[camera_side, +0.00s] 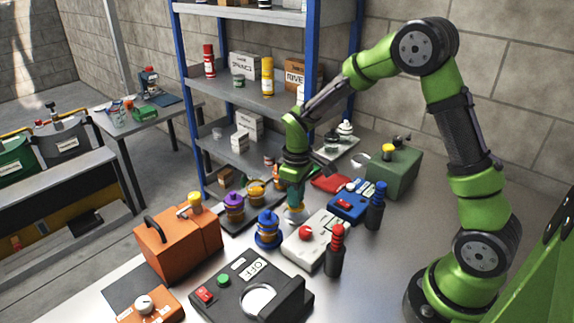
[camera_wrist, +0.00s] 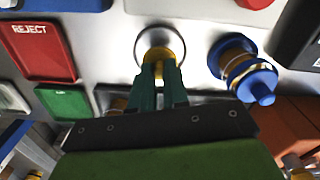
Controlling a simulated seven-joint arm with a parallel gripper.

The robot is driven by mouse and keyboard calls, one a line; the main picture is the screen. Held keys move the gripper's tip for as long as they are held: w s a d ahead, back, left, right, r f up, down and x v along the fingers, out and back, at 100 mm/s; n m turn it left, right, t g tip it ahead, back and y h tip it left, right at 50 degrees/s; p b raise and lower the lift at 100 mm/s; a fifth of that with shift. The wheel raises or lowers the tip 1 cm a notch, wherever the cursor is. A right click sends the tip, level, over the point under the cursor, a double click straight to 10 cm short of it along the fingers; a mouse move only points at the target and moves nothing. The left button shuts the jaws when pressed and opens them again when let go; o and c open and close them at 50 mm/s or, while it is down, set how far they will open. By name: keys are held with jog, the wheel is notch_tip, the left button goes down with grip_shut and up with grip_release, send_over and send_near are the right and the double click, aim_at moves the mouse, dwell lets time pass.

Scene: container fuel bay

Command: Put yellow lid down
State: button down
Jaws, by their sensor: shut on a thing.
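My gripper (camera_side: 295,190) points down over the middle of the bench, its teal fingers close together. In the wrist view my gripper (camera_wrist: 158,78) is shut on a yellow lid (camera_wrist: 156,54). The lid is partly hidden by the fingers. A round, pale metal rim (camera_wrist: 139,44) shows around and behind the lid. In the side view a little of the yellow lid (camera_side: 295,207) shows below the fingertips, just above a pale round base (camera_side: 294,217). I cannot tell whether the lid touches that base.
A blue-topped jar (camera_side: 268,229) stands close by and shows in the wrist view (camera_wrist: 243,70). Purple (camera_side: 233,206) and yellow-orange (camera_side: 256,191) jars are on a dark tray. A white control box (camera_side: 312,240), blue box (camera_side: 349,206) and orange canister (camera_side: 178,240) crowd the area.

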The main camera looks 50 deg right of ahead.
jog(key=shift+f, duration=1.2)
jog(key=shift+f, duration=0.15)
jog(key=c, duration=1.1)
grip_release()
